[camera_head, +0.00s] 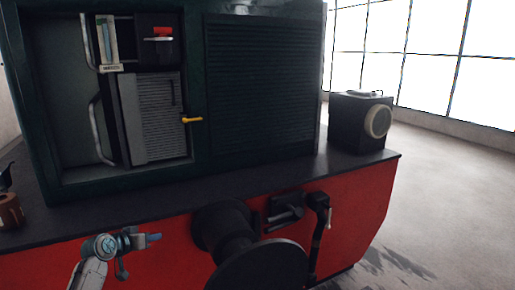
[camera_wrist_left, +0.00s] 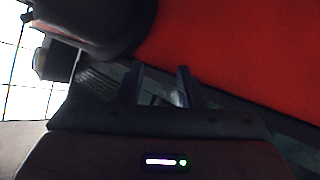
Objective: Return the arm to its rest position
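My left arm comes in at the lower left of the head view. Its left gripper (camera_head: 147,239) is in front of the tram's red front beam (camera_head: 352,222), left of the black round buffer (camera_head: 268,266). In the left wrist view the two dark fingers of the left gripper (camera_wrist_left: 161,86) stand apart with a gap between them, and nothing is held there. My right arm and right gripper are not in view.
The dark green tram body has an open cabinet with a yellow handle (camera_head: 192,120) and a louvred panel (camera_head: 262,85). A black lamp (camera_head: 352,122) stands on the ledge at the right. A brown container (camera_head: 10,211) is at the left edge. Open floor (camera_head: 450,220) lies at the right.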

